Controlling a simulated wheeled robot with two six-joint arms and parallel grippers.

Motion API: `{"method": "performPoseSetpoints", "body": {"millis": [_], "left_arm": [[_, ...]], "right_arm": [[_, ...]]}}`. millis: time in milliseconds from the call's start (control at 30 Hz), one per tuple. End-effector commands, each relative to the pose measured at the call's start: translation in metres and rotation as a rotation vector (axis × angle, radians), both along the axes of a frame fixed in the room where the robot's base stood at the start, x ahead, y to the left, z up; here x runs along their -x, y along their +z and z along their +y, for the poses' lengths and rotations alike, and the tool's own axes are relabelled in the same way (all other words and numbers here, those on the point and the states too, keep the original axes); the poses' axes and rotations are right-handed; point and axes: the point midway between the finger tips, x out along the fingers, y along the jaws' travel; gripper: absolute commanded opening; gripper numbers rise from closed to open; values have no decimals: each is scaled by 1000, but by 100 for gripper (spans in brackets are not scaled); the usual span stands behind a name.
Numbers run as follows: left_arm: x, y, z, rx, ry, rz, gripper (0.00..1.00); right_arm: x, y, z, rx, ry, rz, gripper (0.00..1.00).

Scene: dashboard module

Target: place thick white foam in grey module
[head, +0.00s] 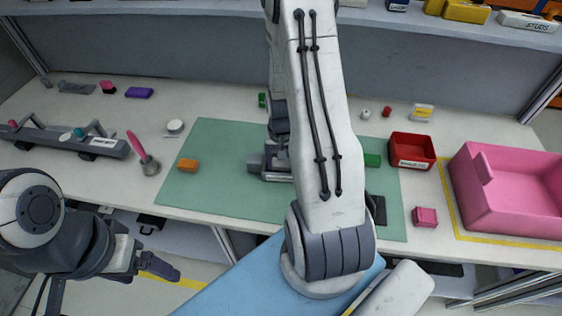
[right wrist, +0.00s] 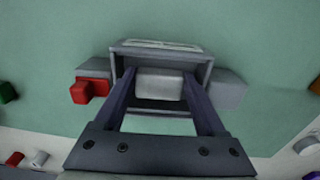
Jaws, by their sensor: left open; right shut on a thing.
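The grey module (right wrist: 205,65) is an open box on the green mat, with a red block (right wrist: 92,88) at its left side and a grey block (right wrist: 228,92) at its right in the right wrist view. In the head view, part of the module (head: 277,178) shows beside my right arm. My right gripper (right wrist: 160,84) is shut on the white foam (right wrist: 160,90), a pale block between its fingers within the module's outline. I cannot tell whether the foam touches the module floor. My left gripper (head: 152,263) is open and empty, in front of the table at left.
My right arm hides the middle of the green mat (head: 220,140). A red bin (head: 412,150), a pink block (head: 425,217) and a large pink bin (head: 515,215) stand further right.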

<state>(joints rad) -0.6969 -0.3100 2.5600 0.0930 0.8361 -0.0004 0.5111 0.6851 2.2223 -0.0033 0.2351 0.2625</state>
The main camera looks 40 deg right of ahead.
Motion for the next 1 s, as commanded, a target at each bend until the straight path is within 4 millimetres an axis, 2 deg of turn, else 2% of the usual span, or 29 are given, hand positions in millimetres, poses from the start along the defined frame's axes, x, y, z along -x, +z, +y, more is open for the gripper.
{"method": "performPoseSetpoints", "body": {"millis": [400,433,467,767,900,1000], "left_arm": [[0,-3,0,0,0,0,85],[0,-3,0,0,0,0,85],[0,-2,0,0,0,0,85],[0,-1,0,0,0,0,85],[0,0,0,0,0,0,85],[0,-3,0,0,0,0,85]], "right_arm": [[0,-8,0,1,1,-1,22],[0,-7,0,1,2,-1,77],[-1,-7,0,1,2,-1,86],[0,-5,0,1,2,-1,86],[-1,3,0,2,1,-4,86],[-2,18,-1,4,1,-7,86]]}}
